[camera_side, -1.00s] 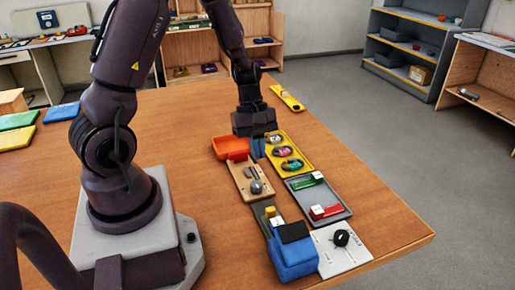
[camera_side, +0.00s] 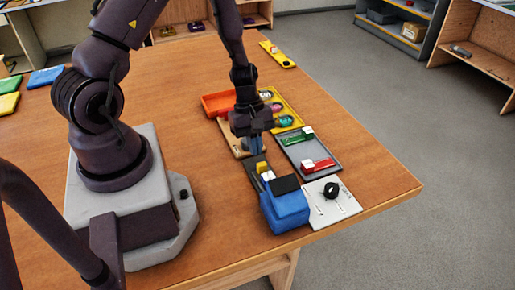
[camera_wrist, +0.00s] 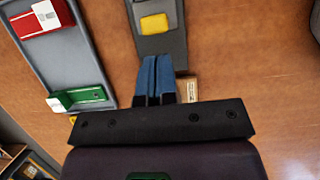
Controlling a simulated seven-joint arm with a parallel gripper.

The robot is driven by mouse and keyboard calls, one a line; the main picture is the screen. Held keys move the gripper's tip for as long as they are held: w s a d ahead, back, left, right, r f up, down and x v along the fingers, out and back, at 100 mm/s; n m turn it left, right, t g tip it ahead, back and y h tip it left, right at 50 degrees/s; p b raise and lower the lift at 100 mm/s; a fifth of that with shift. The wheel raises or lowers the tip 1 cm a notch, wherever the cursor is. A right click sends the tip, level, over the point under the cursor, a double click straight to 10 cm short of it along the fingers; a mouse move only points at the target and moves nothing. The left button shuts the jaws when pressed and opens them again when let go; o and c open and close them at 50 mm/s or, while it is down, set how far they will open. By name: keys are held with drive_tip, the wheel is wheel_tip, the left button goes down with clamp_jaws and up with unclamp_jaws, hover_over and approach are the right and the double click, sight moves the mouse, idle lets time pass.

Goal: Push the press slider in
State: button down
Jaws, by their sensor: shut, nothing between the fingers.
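The press (camera_side: 290,208) is a blue body with a black top, standing at the front of the table. A dark grey base strip (camera_side: 255,166) runs from it towards my gripper, carrying a yellow block (camera_side: 262,168) and a white part (camera_side: 268,176) close to the blue body. In the wrist view the yellow block (camera_wrist: 154,23) sits on the grey strip (camera_wrist: 165,45), with a white edge at the top. My gripper (camera_side: 255,148) is shut, its blue fingertips together and empty. The fingertips (camera_wrist: 153,60) point at the strip's near end, apart from the yellow block.
A grey tray (camera_side: 327,168) with green and red white-ended blocks lies to the right. A white panel with a black knob (camera_side: 331,190) adjoins the press. A wooden board (camera_side: 230,138), an orange bin (camera_side: 216,104) and a yellow tray (camera_side: 290,108) lie behind.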

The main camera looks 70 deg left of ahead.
drive_tip(key=shift+d, duration=0.75)
